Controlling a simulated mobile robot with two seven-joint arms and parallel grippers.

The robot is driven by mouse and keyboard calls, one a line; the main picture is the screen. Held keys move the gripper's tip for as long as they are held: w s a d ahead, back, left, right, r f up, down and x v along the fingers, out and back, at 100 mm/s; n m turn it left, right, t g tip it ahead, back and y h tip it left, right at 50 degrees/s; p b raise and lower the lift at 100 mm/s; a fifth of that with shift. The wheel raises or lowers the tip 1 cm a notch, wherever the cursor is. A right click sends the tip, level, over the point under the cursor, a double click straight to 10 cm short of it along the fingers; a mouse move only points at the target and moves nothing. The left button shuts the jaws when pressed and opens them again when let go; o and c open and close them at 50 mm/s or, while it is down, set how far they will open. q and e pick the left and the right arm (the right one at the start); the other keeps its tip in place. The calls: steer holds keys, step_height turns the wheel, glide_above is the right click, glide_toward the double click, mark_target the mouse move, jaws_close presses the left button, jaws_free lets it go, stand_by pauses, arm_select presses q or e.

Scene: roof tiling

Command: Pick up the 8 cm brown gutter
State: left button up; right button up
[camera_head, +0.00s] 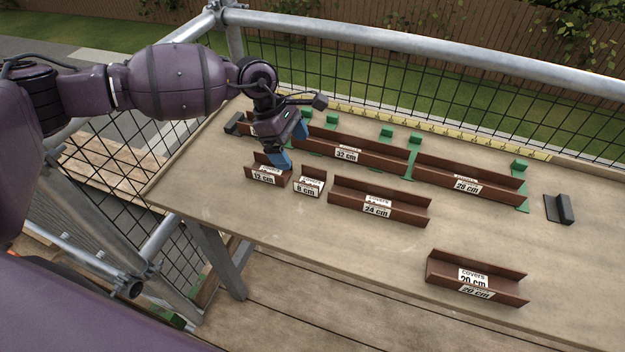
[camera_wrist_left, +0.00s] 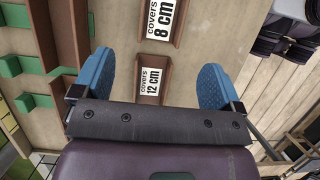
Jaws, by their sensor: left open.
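The brown 8 cm gutter (camera_head: 311,181) is a short channel on the table, between the 12 cm gutter (camera_head: 267,173) and the 24 cm gutter (camera_head: 379,202). My left gripper (camera_head: 294,150) is open, with blue fingers, above the table just behind the 12 cm and 8 cm gutters. In the left wrist view, the 12 cm gutter (camera_wrist_left: 153,85) shows between the spread fingers of the gripper (camera_wrist_left: 157,62). The 8 cm gutter (camera_wrist_left: 164,20) shows beyond the fingertips at the top, partly cut off. Nothing is held.
The 32 cm gutter (camera_head: 360,151) and 28 cm gutter (camera_head: 470,181) lie in a row behind, with green blocks (camera_head: 386,133) around them. The 20 cm gutter (camera_head: 475,279) lies near the front edge. A dark bracket (camera_head: 560,208) lies at right. The front middle of the table (camera_head: 300,235) is clear.

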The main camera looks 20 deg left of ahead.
arm_select(q)
glide_above(310, 178)
steer(key=s+a, duration=0.2)
step_height(310, 178, down, 4)
steer(key=shift+w+f, duration=0.1)
steer(key=shift+f, duration=0.05)
steer(key=shift+d+b+x, duration=0.15)
steer(key=shift+b+x, duration=0.05)
steer(key=shift+x, duration=1.15)
steer(key=shift+d+b+x, duration=0.2)
steer(key=shift+x, duration=1.15)
steer(key=shift+r, duration=0.2)
steer(key=c, duration=1)
